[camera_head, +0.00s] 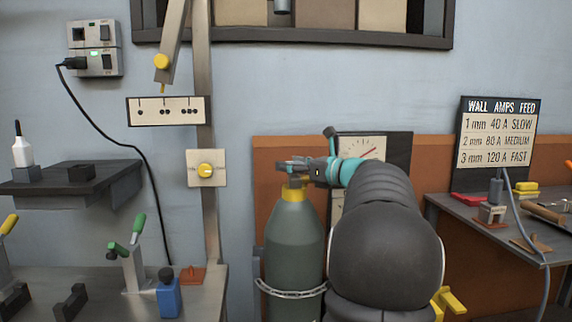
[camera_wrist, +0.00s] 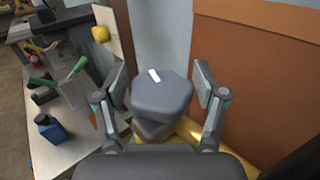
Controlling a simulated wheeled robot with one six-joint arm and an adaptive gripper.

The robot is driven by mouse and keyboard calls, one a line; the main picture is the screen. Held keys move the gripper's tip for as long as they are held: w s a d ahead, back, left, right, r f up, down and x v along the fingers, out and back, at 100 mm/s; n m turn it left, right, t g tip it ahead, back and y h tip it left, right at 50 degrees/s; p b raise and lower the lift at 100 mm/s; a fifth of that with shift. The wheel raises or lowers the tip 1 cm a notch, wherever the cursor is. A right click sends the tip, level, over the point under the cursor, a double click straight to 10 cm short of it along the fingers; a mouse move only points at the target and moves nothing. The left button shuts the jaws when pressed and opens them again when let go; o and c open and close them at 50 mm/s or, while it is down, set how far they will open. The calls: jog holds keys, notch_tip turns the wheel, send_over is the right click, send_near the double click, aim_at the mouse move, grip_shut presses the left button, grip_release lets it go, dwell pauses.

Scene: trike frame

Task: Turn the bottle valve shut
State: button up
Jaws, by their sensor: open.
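The gas bottle (camera_head: 294,240) is tall and grey-green and stands upright with a chain around its lower part. Its yellow neck (camera_head: 293,190) shows just below my gripper (camera_head: 293,167) in the head view. In the wrist view the valve knob (camera_wrist: 161,95) is dark grey, many-sided, with a white mark on top. It lies between the two spread fingers of my gripper (camera_wrist: 162,98). I see a gap on both sides, narrower on the left. Yellow (camera_wrist: 190,135) shows below the knob. In the head view my gripper and arm hide most of the valve.
A gauge panel (camera_head: 371,150) is on the wall behind my arm. A metal post (camera_head: 205,225) with a yellow knob stands left of the bottle. A workbench (camera_head: 130,300) with green-handled clamps is at left. A side table (camera_head: 500,225) is at right.

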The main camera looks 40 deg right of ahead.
jog(key=shift+x, duration=0.85)
jog(key=c, duration=1)
jog(key=shift+h, duration=0.3)
